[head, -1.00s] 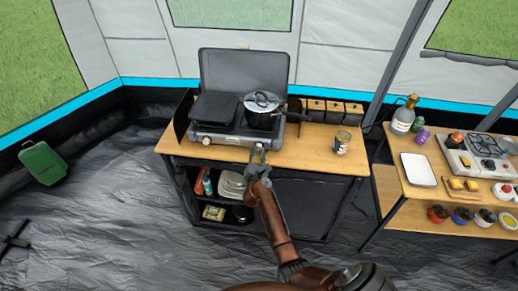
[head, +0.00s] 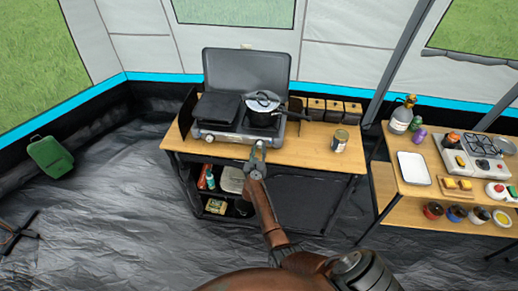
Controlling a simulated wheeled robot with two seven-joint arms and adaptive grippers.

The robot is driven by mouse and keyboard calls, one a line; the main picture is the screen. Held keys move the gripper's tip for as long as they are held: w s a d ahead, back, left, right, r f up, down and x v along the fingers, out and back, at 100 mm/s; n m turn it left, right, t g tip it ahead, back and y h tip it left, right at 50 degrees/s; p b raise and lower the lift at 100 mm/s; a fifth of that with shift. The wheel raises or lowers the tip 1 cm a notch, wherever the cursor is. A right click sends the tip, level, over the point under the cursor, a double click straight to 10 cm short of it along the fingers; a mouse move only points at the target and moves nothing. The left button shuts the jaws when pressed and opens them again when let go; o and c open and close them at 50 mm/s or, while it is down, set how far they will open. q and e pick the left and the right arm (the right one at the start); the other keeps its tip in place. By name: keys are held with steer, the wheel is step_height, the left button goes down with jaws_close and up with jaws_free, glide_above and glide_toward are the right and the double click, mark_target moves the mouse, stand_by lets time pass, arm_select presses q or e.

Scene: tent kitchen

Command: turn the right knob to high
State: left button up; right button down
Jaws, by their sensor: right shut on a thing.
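The two-burner camp stove (head: 230,138) stands on the wooden table with its grey lid up. The left knob (head: 209,138) shows on its front face. My right gripper (head: 259,148) is at the right part of the stove's front, where it is shut on the right knob. The gripper covers that knob, so its setting cannot be read. My left gripper is not in view.
A black griddle (head: 217,107) covers the left burner. A can (head: 340,140) stands at the table's right (head: 305,150). A second table (head: 392,166) stands further right.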

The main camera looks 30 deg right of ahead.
steer(key=shift+a, duration=0.1)
stand_by(0.3)
steer(key=c, duration=1.9)
jaws_free()
steer(key=shift+s+a, duration=0.25)
steer(key=shift+s, duration=0.1)
steer(key=v, duration=0.6)
steer(key=shift+a, duration=0.3)
steer(key=shift+s, duration=0.1)
